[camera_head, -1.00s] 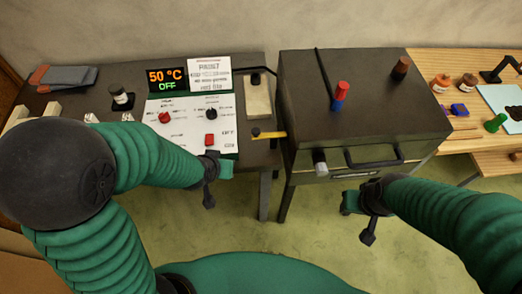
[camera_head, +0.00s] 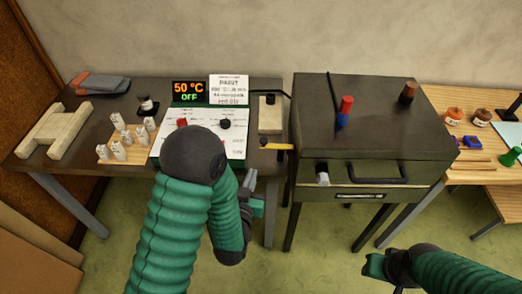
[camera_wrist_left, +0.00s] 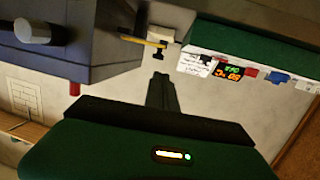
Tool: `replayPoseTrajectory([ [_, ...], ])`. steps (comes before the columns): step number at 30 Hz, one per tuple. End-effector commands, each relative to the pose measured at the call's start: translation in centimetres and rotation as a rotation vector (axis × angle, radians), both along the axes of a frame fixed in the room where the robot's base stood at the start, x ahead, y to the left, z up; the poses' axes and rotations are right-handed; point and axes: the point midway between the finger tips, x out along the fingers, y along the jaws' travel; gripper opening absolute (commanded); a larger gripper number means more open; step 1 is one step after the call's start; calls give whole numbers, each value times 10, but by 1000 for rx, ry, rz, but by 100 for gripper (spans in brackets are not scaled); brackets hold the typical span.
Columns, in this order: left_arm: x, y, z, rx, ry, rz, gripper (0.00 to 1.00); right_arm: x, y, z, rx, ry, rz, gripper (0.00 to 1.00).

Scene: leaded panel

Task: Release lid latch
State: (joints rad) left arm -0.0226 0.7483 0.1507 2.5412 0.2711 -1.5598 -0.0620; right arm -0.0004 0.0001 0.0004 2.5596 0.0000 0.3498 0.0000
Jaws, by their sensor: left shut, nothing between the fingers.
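The dark metal box (camera_head: 370,120) stands right of centre with its lid down. A pale grey latch (camera_head: 322,174) sits on its front, left of the black bar handle (camera_head: 378,176). In the left wrist view, a grey cylindrical knob (camera_wrist_left: 38,31) on the box looks like this latch. My left gripper (camera_head: 252,196) is in front of the left table's right end, left of the latch and apart from it. Its fingers are together and empty in the left wrist view (camera_wrist_left: 162,92). My right gripper (camera_head: 374,265) is low in front of the box, touching nothing; its jaw opening is unclear.
A control panel (camera_head: 242,148) with a display reading 50 °C OFF (camera_head: 189,93) is on the left table, partly behind my left arm. A yellow strip (camera_head: 277,146) juts towards the box. Red-blue (camera_head: 344,111) and brown (camera_head: 407,92) pegs stand on the lid. A bench (camera_head: 455,100) is at right.

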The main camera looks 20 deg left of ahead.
Motion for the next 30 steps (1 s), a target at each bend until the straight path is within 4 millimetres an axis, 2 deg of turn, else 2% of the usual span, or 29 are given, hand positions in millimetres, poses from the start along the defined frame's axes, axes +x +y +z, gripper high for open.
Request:
replayPoseTrajectory([
  [5,10,0,-10,-1,-6,0,0,0,0,-30,0,0,-1,36],
  [10,24,3,-14,-1,-10,0,0,-1,-1,-70,0,1,-1,36],
  [11,28,4,-11,-1,-8,0,0,-1,-1,-70,0,2,-1,36],
  [12,37,6,-6,-2,-1,1,0,-1,-1,-58,0,3,-1,36],
  [13,44,6,-7,-2,-1,0,0,-1,-1,-56,0,2,-1,36],
  [24,118,15,-20,-1,-1,0,0,0,0,-47,0,1,-1,36],
  [30,135,17,-24,0,0,-1,0,0,-1,-46,0,1,-1,36],
])
